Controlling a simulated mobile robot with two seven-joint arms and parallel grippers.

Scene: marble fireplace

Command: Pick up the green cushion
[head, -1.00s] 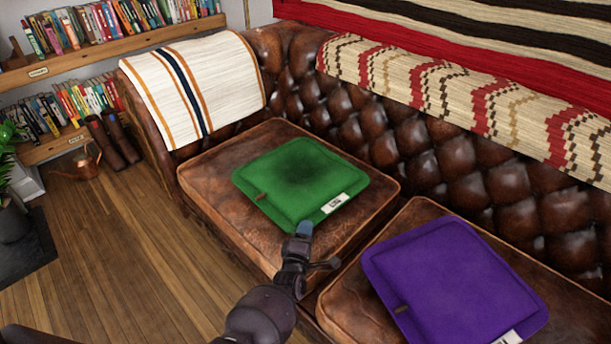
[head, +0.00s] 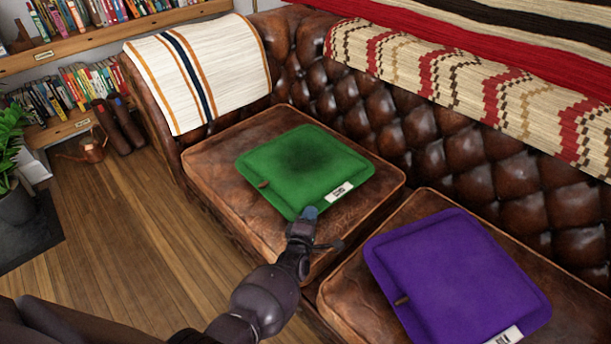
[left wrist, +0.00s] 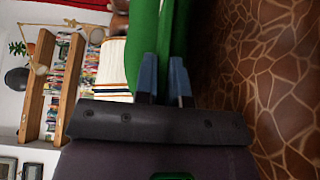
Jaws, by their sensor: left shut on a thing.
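The green cushion (head: 302,168) lies flat on the left seat of the brown leather sofa, with a white label at its front right edge. My left gripper (head: 308,214) is at the cushion's front edge, near the label, shut on that edge. In the left wrist view the two blue-grey fingertips (left wrist: 163,82) meet the green cushion (left wrist: 168,45), which runs up between them. My right gripper is not in view.
A purple cushion (head: 455,275) lies on the right sofa seat. A striped blanket (head: 200,75) hangs over the left armrest. The tufted backrest (head: 390,130) stands behind. Bare wooden floor (head: 120,225) lies to the left.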

